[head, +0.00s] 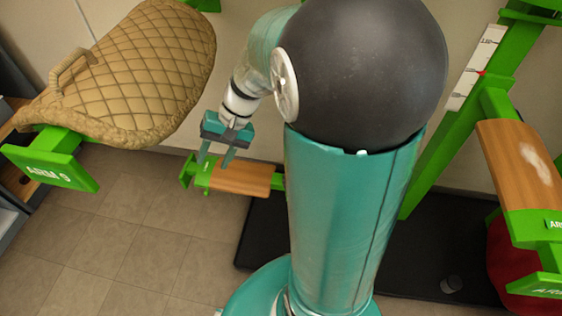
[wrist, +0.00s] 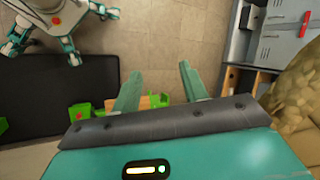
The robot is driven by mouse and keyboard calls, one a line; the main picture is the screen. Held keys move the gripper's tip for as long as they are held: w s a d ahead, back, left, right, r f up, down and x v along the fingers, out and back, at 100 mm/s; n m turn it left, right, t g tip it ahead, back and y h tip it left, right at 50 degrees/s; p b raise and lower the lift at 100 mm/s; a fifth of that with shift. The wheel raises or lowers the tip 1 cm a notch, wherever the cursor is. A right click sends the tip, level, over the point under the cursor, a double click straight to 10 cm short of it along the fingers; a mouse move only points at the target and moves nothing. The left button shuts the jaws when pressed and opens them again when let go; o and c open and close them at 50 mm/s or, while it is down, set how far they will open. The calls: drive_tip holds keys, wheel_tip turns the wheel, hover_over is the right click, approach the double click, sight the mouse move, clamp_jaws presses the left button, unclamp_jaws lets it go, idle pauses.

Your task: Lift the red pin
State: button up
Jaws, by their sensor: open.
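A small red spot (head: 481,72) shows on the white marked scale of the green post at the upper right in the head view. I cannot tell whether it is the red pin. In the wrist view a small red patch (wrist: 82,110) shows among green parts left of my fingers; it is too small to identify. My gripper (head: 215,160) is open and empty, seen in front of a low green arm with a brown wooden pad (head: 242,178). Its two teal fingers also stand apart in the wrist view (wrist: 157,75).
A tan quilted saddle (head: 140,65) sits on a green support (head: 50,160) at the left. Another wooden pad (head: 520,165) is on a green arm at the right. A black mat (head: 400,245) lies on the tiled floor. Bare floor shows at lower left.

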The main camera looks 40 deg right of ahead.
drive_tip(key=w+d+f+m+t+y, duration=0.25)
drive_tip(key=d+f+m+t, duration=0.4)
drive_tip(key=d+f, duration=0.5)
drive_tip(key=w+d+f+m+t+y, duration=0.2)
drive_tip(key=w+d+f+m+t, duration=0.4)
drive_tip(key=f, duration=0.9)
drive_tip(key=s+d+f+m+t+h, duration=0.1)
drive_tip(key=s+d+f+m+h, duration=0.4)
drive_tip(key=f, duration=0.4)
drive_tip(key=s+d+f+m+t+h, duration=0.1)
drive_tip(key=s+d+f+m+h, duration=0.1)
drive_tip(key=s+f+m+h, duration=0.5)
drive_tip(key=s+d+f+m+t+h, duration=0.1)
drive_tip(key=s+d+f+m+h, duration=0.3)
drive_tip(key=f+m+h, duration=0.45)
drive_tip(key=w+d, duration=0.2)
drive_tip(key=w, duration=0.2)
drive_tip(key=w+d+f+n+y, duration=0.1)
drive_tip(key=w+d, duration=0.1)
drive_tip(key=w, duration=0.2)
drive_tip(key=w+d+n+y, duration=0.1)
drive_tip(key=w+d, duration=0.1)
drive_tip(key=w, duration=0.2)
drive_tip(key=shift+w+f, duration=0.2)
drive_tip(key=shift+f, duration=0.2)
drive_tip(key=shift+a, duration=0.1)
